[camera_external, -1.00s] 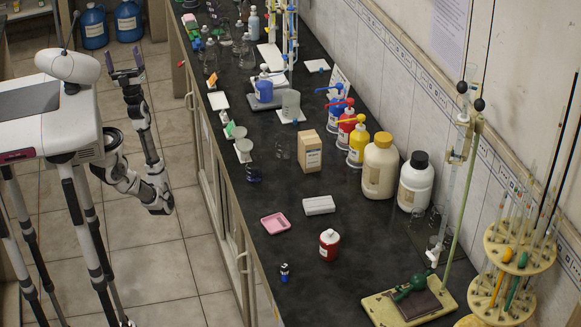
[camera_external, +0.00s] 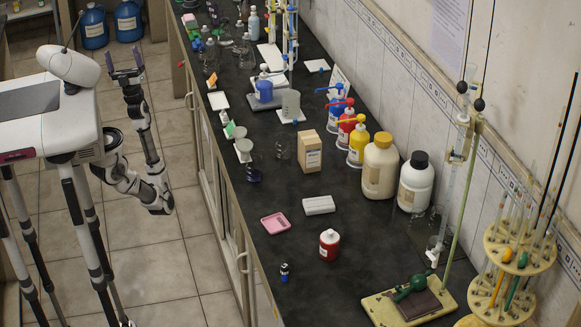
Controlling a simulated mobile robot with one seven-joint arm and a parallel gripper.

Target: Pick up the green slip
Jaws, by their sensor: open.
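A small green slip (camera_external: 229,129) stands near the left edge of the black bench, beside small pale round dishes. It is tiny in this view, and I cannot tell what holds it up.
The bench (camera_external: 265,190) is crowded with glassware at its far end. A cardboard box (camera_external: 310,152), pump bottles and large jars (camera_external: 380,165) stand along the wall side. A pink tray (camera_external: 275,223) and red bottle (camera_external: 329,245) stand nearer. Tiled floor (camera_external: 190,265) is clear left of the bench.

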